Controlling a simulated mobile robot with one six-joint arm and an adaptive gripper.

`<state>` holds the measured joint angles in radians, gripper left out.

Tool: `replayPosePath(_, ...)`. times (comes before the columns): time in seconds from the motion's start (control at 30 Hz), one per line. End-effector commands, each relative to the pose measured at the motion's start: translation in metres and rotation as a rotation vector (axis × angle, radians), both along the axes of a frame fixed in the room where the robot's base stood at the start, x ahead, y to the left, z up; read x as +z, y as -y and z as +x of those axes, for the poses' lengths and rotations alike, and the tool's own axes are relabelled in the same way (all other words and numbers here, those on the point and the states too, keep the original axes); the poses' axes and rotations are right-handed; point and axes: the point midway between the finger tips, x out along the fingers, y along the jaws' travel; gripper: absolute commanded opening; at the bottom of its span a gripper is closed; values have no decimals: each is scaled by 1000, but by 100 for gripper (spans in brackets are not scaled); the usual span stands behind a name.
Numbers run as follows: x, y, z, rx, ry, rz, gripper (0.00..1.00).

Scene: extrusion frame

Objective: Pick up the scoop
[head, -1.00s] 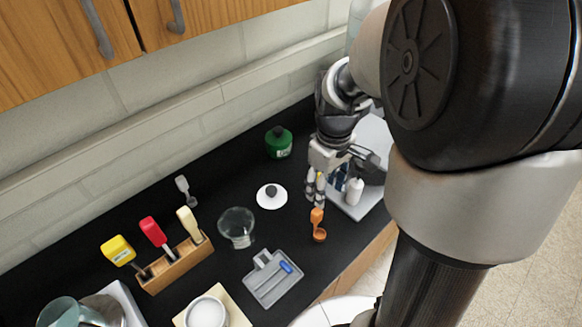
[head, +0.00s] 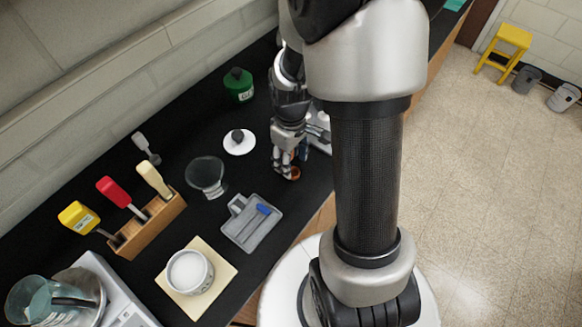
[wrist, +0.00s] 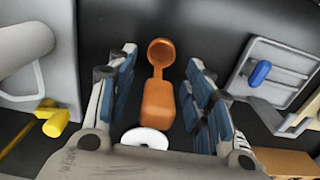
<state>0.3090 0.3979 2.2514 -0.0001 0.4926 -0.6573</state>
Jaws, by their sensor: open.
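The orange scoop (wrist: 159,100) lies on the black counter in the wrist view, with its round bowl at the far end and its broad handle toward me. In the head view only its bowl (head: 293,174) shows, as my gripper hides the rest. My gripper (wrist: 160,88) is open, with one blue-padded finger on each side of the scoop and gaps on both sides. It is low over the counter in the head view (head: 287,172).
A grey tray with a blue piece (head: 240,234) lies to the left of the scoop. A glass beaker (head: 206,175), a white lid with a black knob (head: 239,142) and a green bottle (head: 238,86) stand nearby. A wooden holder (head: 150,225) stands farther left.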

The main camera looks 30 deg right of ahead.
Motion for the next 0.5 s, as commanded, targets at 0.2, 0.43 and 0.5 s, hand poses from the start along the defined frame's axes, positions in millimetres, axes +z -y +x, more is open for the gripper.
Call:
replayPosePath(0.2, -4, 0, 0, 0, 0, 0, 47)
replayPosePath(0.43, -4, 0, 0, 0, 0, 0, 37)
replayPosePath(0.5, -4, 0, 0, 0, 0, 0, 32)
